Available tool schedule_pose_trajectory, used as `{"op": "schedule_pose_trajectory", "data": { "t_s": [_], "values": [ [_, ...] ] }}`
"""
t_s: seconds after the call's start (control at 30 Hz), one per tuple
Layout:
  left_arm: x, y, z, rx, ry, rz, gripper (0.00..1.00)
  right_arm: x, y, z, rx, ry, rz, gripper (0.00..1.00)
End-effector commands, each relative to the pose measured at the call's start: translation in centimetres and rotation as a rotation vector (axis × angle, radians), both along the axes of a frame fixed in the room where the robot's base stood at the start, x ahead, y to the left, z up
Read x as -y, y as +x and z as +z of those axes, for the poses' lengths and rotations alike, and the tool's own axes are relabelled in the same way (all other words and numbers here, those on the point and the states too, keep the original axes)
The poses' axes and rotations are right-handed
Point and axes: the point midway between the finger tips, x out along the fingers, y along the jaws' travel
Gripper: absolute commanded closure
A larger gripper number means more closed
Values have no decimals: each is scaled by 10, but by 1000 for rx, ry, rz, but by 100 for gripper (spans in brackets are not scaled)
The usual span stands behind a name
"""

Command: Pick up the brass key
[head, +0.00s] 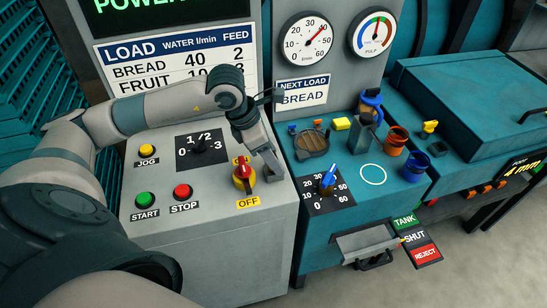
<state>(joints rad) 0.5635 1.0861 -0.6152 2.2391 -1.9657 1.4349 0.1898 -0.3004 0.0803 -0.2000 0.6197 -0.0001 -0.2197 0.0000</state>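No object is clearly recognisable as the brass key. A small yellow, key-like piece (430,126) stands on a dark base at the left edge of the teal housing on the right, but I cannot tell whether it is the key. My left gripper (268,172) points down over the grey control panel, just beside the red-and-yellow rotary switch (243,176). Its fingers overlap in this view, so its opening is unclear. It is well left of the yellow piece. My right gripper is not in view.
A blue-handled dial (328,180) sits in front. The white-ringed spot (373,174) is clear.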

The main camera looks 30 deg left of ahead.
Motion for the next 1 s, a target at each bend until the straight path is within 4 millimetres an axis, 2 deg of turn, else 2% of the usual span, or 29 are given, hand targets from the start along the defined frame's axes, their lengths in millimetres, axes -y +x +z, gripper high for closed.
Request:
{"op": "schedule_pose_trajectory", "data": {
  "t_s": [0.17,0.57,0.6,0.7,0.8,1.0],
  "values": [
    [2,2,-8,1,1,-1,48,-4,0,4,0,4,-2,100],
    [2,2,-8,1,1,-1,48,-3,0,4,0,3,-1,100],
    [2,2,-8,1,1,-1,51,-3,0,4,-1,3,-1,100],
    [2,2,-8,1,1,-1,75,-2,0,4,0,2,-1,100],
    [2,2,-8,1,1,-1,94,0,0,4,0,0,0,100],
    [2,3,-8,1,2,0,94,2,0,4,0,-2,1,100]
  ]
}}
